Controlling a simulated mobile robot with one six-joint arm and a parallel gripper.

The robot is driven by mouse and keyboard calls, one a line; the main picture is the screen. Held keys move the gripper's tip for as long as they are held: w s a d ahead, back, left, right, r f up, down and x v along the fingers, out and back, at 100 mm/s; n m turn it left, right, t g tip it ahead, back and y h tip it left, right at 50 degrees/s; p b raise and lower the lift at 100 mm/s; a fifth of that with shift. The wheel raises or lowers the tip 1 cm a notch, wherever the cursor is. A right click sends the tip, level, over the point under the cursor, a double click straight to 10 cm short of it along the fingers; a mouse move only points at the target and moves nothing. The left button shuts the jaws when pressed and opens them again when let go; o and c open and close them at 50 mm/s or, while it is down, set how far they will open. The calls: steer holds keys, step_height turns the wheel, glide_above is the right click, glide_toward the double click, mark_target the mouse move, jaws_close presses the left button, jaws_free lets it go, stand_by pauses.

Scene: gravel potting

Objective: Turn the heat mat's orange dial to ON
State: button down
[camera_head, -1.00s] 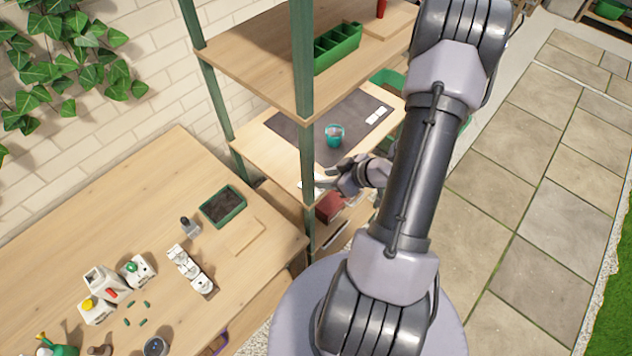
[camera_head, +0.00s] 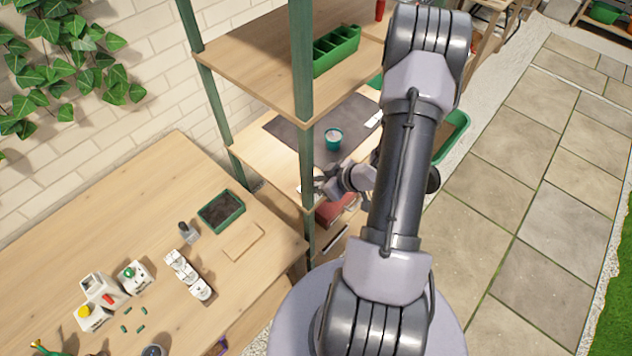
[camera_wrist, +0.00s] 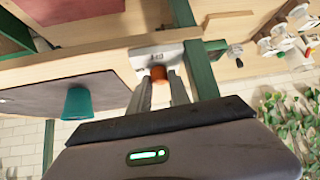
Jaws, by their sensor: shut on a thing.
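The orange dial (camera_wrist: 158,72) shows in the wrist view on a small white control box (camera_wrist: 155,55) with dark marks, which I cannot read. My gripper (camera_wrist: 160,82) is shut on the dial, one finger on each side of it. In the head view my gripper (camera_head: 322,183) is beside the shelf's green post, and the dial is hidden there. The dark heat mat (camera_head: 295,128) lies on the middle shelf, and it also shows in the wrist view (camera_wrist: 40,98).
A teal pot (camera_head: 333,139) stands on the mat. A green shelf post (camera_head: 307,150) is close beside my gripper. A green divided tray (camera_head: 336,50) sits on the shelf above. The workbench at left holds a soil tray (camera_head: 221,211) and white containers.

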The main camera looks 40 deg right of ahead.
steer(key=shift+r+p, duration=0.15)
steer(key=shift+p, duration=0.3)
steer(key=shift+d+r+n+y+p, duration=0.1)
steer(key=shift+n+y+p, duration=0.4)
steer(key=shift+n+p, duration=0.35)
steer(key=shift+n+g+y+p, duration=0.4)
steer(key=shift+n+y+p, duration=0.25)
steer(key=shift+p, duration=0.55)
steer(key=shift+w+d+f+n+g+y+p, duration=0.15)
steer(key=shift+n+g+y+p, duration=0.45)
steer(key=shift+n, duration=0.45)
steer(key=shift+w+d+f+n+g+y+p, duration=0.1)
steer(key=shift+n+g+y+p, duration=0.3)
steer(key=shift+n+y+p, duration=0.5)
steer(key=shift+n+h, duration=0.25)
steer(key=c, duration=1.5)
jaws_free()
steer(key=shift+s, duration=0.1)
